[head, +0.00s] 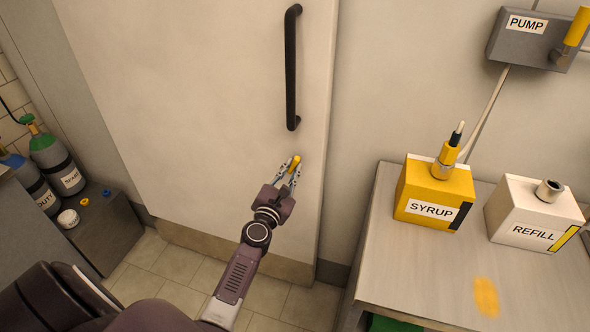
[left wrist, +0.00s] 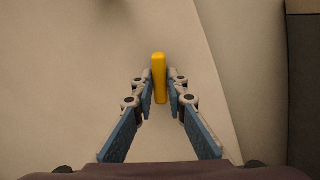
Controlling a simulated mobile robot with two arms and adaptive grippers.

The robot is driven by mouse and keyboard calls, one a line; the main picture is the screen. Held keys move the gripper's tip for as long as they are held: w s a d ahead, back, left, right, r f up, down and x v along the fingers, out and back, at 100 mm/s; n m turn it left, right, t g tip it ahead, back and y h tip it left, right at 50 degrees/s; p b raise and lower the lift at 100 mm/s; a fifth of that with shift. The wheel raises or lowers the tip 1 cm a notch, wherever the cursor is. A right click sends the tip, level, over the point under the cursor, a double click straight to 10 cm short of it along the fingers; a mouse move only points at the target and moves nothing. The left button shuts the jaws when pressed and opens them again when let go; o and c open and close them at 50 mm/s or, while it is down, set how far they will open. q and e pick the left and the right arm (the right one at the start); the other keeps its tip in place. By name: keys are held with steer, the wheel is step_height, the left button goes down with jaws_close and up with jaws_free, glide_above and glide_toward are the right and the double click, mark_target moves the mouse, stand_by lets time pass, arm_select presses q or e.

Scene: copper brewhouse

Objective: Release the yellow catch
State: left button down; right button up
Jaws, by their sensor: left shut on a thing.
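The yellow catch (head: 295,161) is a small bar on the pale door (head: 210,90), below the black door handle (head: 291,70). My left gripper (head: 290,172) is at the catch with a finger on either side of it. In the left wrist view the yellow catch (left wrist: 159,78) stands upright in the picture between the fingertips of my left gripper (left wrist: 160,92). The left gripper is shut on it. Part of the catch's lower end is between the fingers. My right gripper is not in view.
At the right, a metal bench (head: 405,275) holds a yellow syrup box (head: 415,190) and a white refill box (head: 525,215). A grey pump box (head: 505,45) is on the wall. Gas bottles (head: 48,150) stand at the left. Tiled floor shows below the door.

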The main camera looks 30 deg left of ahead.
arm_select(q)
steer(key=n, duration=0.2)
steer(key=shift+n, duration=0.3)
steer(key=c, duration=2.1)
jaws_free()
steer(key=v, duration=0.6)
